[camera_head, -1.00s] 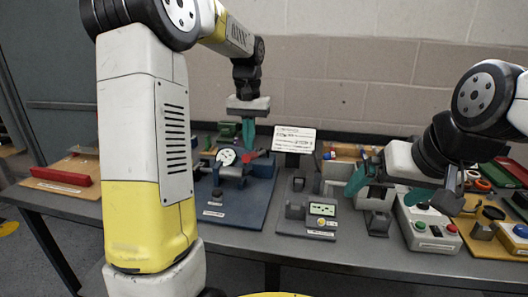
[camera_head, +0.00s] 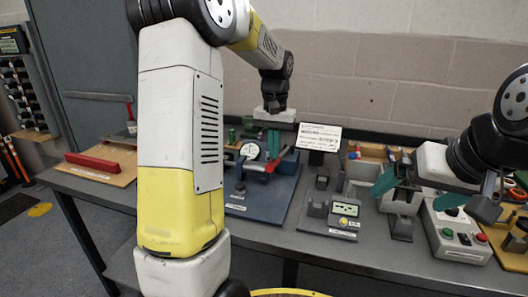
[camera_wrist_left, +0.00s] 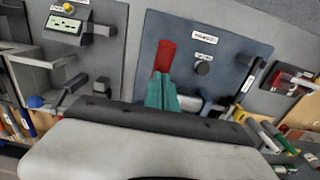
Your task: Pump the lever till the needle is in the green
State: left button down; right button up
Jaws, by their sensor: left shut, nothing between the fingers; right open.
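The pump stands on a blue board (camera_head: 265,200). Its white round gauge (camera_head: 250,151) faces me; the needle and any green band are too small to read. The red lever (camera_head: 272,165) sticks out right of the gauge and also shows in the left wrist view (camera_wrist_left: 165,55). My left gripper (camera_head: 273,148) points down over the lever, its teal fingers (camera_wrist_left: 162,92) shut and empty. The fingertips overlap the lever's near end in the wrist view; I cannot tell whether they touch. My right gripper (camera_head: 388,181) is open, beside the grey fixtures to the right.
A white sign (camera_head: 318,137) stands behind the boards. A grey fixture with a small green display (camera_head: 346,209) sits right of the pump board. A button box (camera_head: 456,235) stands farther right. A red bar (camera_head: 92,161) lies on a wooden board at left.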

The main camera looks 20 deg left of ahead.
pick_arm(q)
jog(key=f, duration=0.6)
jog(key=shift+s+f, duration=0.25)
jog(key=shift+f, duration=0.15)
jog(key=r, duration=1.1)
jog(key=shift+w+r, duration=0.35)
jog(key=shift+w, duration=0.05)
dwell(1.8)
jog(key=shift+r, duration=0.3)
notch_tip(320, 180, up, 4)
jog(key=shift+r, duration=0.25)
dwell(0.4)
